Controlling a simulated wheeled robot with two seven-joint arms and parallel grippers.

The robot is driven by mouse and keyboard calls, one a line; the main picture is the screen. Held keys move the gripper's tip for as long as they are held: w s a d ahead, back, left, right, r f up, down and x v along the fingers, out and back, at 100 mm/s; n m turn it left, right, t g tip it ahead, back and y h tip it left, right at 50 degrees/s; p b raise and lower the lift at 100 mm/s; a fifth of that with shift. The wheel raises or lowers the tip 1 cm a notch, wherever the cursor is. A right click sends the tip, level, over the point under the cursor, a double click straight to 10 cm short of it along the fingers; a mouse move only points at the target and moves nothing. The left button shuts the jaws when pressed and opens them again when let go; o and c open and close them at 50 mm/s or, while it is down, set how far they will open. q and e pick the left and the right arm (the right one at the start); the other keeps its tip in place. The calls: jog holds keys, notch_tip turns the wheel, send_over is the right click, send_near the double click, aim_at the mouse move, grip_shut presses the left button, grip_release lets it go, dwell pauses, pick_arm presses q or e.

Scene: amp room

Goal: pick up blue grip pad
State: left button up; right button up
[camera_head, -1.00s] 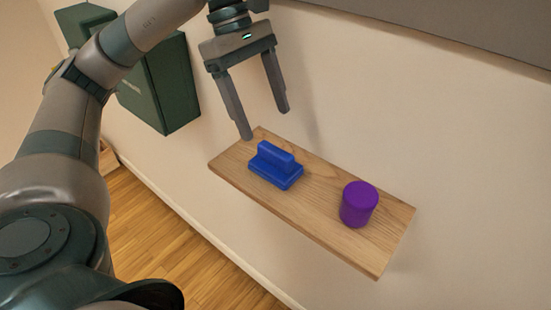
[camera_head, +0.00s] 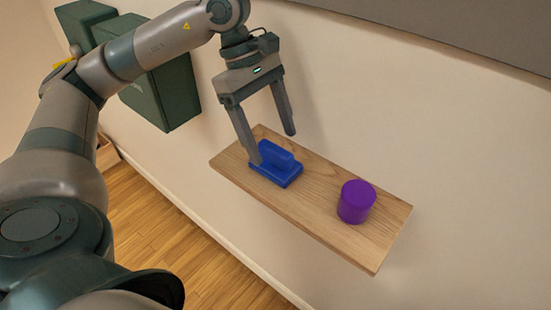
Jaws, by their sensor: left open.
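The blue grip pad (camera_head: 277,172) has a flat base and a raised bar handle. It sits on the left part of a wooden wall shelf (camera_head: 318,212). My left gripper (camera_head: 273,149) is open and points down at the pad from above. Its left fingertip overlaps the pad's left end in the picture; I cannot tell if it touches. Its right finger is above and behind the pad, apart from it. Nothing is held between the fingers. My right gripper is out of view.
A purple cylinder (camera_head: 356,203) stands on the shelf to the right of the pad. The wall is close behind the shelf. Dark green boxes (camera_head: 160,85) are on the wall at the left. Bare shelf lies between pad and cylinder.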

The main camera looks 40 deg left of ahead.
aim_at(273, 147)
pick_arm(q)
jog(key=x, duration=0.1)
jog(key=p+x, duration=0.1)
jog(key=x, duration=0.1)
jog(key=shift+s+p, duration=0.3)
jog(key=shift+d+f, duration=0.15)
jog(key=shift+f, duration=0.35)
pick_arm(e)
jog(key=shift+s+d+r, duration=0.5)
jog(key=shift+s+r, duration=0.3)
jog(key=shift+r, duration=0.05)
pick_arm(q)
jog(key=c, duration=1.2)
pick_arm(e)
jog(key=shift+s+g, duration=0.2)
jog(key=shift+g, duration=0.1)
